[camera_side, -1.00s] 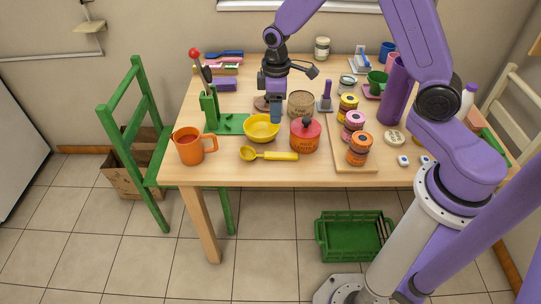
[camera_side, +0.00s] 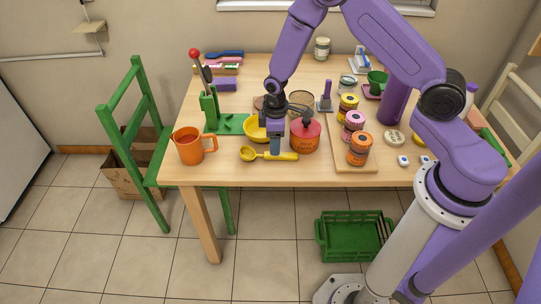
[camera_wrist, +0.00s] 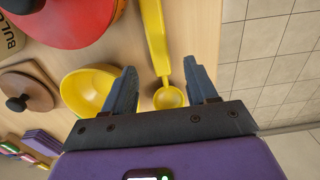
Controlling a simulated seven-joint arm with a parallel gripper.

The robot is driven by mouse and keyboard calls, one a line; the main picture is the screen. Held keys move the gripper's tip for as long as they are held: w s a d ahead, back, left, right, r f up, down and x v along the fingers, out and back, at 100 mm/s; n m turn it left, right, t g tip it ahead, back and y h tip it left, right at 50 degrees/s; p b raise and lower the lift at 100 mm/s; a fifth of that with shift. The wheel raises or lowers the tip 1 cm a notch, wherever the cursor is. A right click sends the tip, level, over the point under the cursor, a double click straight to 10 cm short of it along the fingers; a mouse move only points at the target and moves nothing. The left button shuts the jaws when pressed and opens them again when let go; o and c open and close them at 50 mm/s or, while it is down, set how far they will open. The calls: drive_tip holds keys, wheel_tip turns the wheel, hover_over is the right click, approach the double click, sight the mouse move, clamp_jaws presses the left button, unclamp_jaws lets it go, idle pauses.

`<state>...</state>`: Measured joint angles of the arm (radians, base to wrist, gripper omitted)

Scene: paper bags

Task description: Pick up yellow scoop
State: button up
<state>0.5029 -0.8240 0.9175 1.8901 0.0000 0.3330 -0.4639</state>
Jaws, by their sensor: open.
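The yellow scoop (camera_side: 270,155) lies flat near the front edge of the table, its round bowl to the left and its handle to the right. My gripper (camera_side: 275,151) is above the scoop in the side view and hides part of it. In the wrist view my gripper (camera_wrist: 164,85) is open and empty, with its two fingers apart. There the scoop (camera_wrist: 157,45) shows between and beyond the fingertips, its bowl nearest to me. I cannot tell the exact height of the fingers above it.
A yellow bowl (camera_side: 253,132) is just behind the scoop, partly hidden by my gripper. A red lidded pot (camera_side: 305,138) stands to the right. An orange mug (camera_side: 190,146) stands to the left. The table's front edge (camera_side: 250,183) is close.

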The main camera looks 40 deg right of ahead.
sight(269, 155)
drive_tip(key=shift+f, duration=2.4)
clamp_jaws()
